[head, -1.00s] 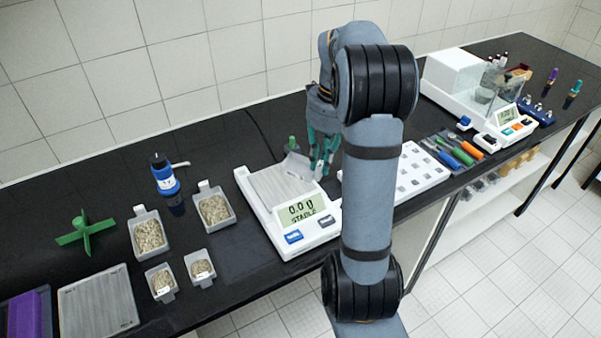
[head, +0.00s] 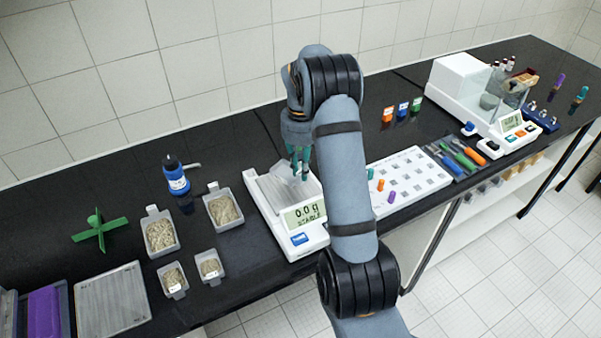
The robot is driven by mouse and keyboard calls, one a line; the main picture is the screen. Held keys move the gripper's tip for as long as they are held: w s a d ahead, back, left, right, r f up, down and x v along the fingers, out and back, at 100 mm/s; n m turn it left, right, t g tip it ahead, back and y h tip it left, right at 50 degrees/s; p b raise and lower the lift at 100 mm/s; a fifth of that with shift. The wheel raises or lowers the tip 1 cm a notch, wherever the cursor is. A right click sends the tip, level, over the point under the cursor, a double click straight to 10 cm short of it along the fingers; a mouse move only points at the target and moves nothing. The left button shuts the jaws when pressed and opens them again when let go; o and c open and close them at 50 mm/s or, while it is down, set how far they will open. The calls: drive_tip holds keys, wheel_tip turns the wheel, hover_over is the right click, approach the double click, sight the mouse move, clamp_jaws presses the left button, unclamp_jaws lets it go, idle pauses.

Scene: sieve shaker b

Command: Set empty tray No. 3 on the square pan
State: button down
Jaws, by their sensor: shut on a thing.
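My gripper (head: 300,165) points down over the far right part of the square pan. It is shut on a small grey tray (head: 287,174), which is partly hidden by the fingers and my arm. The square pan (head: 268,192) is a grey ridged plate on a white balance (head: 318,239); its left part is bare. The balance display reads 0.0 g, STABLE. I cannot tell whether the tray touches the pan, and no number on it is readable.
Several trays of grainy material, including one large tray (head: 161,237), stand left of the balance, near a blue bottle (head: 176,178) and a green cross (head: 99,231). A white board with coloured pegs (head: 415,181) lies to the right. Small coloured boxes (head: 402,110) stand behind it.

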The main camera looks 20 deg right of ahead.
drive_tip(key=shift+w+f, duration=0.15)
wheel_tip(320, 180, down, 3)
drive_tip(key=shift+a+f+p, duration=0.1)
drive_tip(key=shift+a+p, duration=0.05)
drive_tip(key=shift+p, duration=0.7)
drive_tip(key=shift+f, duration=0.45)
drive_tip(key=shift+f+b, duration=0.2)
drive_tip(key=shift+b, duration=0.1)
drive_tip(key=c, duration=1.7)
unclamp_jaws()
drive_tip(key=shift+r, duration=0.1)
wheel_tip(320, 180, up, 12)
drive_tip(key=shift+r+b, duration=0.2)
drive_tip(key=shift+b, duration=0.45)
